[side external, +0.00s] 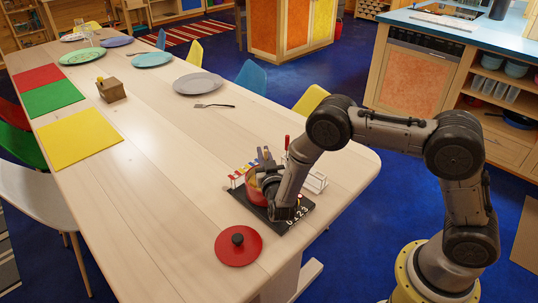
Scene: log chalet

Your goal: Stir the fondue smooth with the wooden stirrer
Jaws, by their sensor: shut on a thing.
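The red fondue pot (256,190) stands on a black hot plate (281,226) with white numbers, near the front end of the long table. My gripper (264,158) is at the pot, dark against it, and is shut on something. The wooden stirrer is not clearly seen; my wrist and gripper hide most of what is held and much of the pot. The fondue inside is hidden too, so I cannot tell how smooth it is. The red lid (237,249) with a black knob lies flat on the table in front of the hot plate.
A rack with coloured ends (238,176) stands left of the pot. A small white rack (316,182) stands at its right. A grey plate (198,83) and a fork (214,105) lie farther back. The table left of the lid is clear.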

